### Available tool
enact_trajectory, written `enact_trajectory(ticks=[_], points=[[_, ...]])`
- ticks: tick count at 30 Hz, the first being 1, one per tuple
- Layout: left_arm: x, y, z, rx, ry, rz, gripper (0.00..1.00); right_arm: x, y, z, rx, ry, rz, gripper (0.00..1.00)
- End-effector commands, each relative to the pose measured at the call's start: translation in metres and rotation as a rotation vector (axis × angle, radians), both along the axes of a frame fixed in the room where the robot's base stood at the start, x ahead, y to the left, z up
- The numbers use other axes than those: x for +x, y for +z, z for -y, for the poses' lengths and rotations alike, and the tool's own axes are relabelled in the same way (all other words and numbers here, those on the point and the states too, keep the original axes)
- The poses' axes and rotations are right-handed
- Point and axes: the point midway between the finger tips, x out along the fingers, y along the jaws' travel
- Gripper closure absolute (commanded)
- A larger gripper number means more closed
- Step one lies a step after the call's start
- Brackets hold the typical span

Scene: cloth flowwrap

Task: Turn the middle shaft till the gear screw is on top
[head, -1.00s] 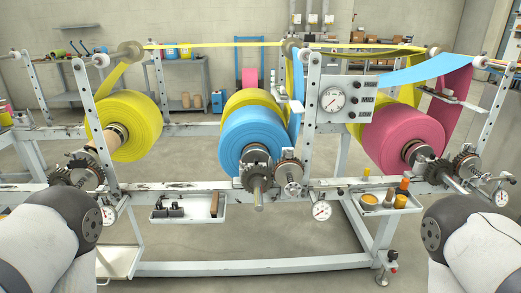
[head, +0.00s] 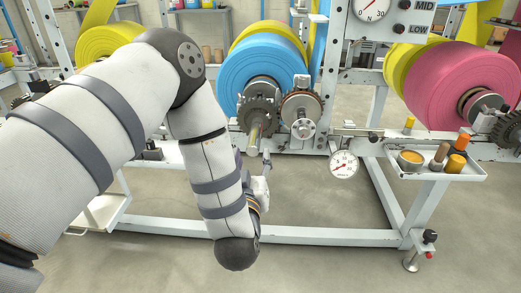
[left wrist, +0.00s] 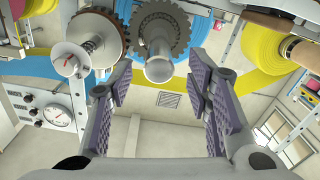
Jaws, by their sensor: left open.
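The middle shaft (head: 255,136) sticks out toward me below the blue roll, with a dark toothed gear (head: 259,102) around it. In the left wrist view the shaft's round end (left wrist: 158,69) and its gear (left wrist: 160,28) are at the top centre. I cannot make out the gear screw in either view. My left gripper (head: 266,165) is just below the shaft end in the head view, partly hidden by my arm. In the left wrist view its two padded fingers (left wrist: 160,88) are wide apart and empty, with the shaft end beyond and between them. My right gripper is not in view.
A second gear with a silver hub (head: 302,122) sits close beside the shaft's gear. A round gauge (head: 344,164) hangs to the right, near a tray (head: 468,177) of small containers. A pink roll (head: 462,85) is at right. Floor below the frame is open.

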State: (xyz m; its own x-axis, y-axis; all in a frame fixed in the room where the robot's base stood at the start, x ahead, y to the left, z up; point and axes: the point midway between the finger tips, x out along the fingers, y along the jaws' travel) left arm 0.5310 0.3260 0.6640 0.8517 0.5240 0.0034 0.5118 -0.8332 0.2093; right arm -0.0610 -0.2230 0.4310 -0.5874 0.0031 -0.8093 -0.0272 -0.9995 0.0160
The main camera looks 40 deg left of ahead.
Motion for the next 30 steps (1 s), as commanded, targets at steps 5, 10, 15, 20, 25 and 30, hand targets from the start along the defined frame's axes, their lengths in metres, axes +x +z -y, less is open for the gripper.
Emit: enact_trajectory(ticks=[5, 10, 15, 20, 25, 30], points=[[0.034, -0.002, -0.021, 0.000, 0.001, 0.000, 0.55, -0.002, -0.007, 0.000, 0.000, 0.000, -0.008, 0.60], [0.048, -0.002, -0.030, 0.000, -0.001, -0.004, 0.55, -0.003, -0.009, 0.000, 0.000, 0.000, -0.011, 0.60], [0.050, -0.001, -0.031, 0.000, -0.002, -0.004, 0.55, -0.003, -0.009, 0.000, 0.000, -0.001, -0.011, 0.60], [0.050, -0.001, -0.031, 0.000, -0.002, -0.004, 0.68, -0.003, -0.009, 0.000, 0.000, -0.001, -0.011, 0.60], [0.050, -0.001, -0.031, 0.000, -0.002, -0.004, 1.00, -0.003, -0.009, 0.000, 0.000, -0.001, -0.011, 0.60], [0.050, -0.002, -0.031, -0.002, -0.002, -0.003, 1.00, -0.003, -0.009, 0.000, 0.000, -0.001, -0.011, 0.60]])
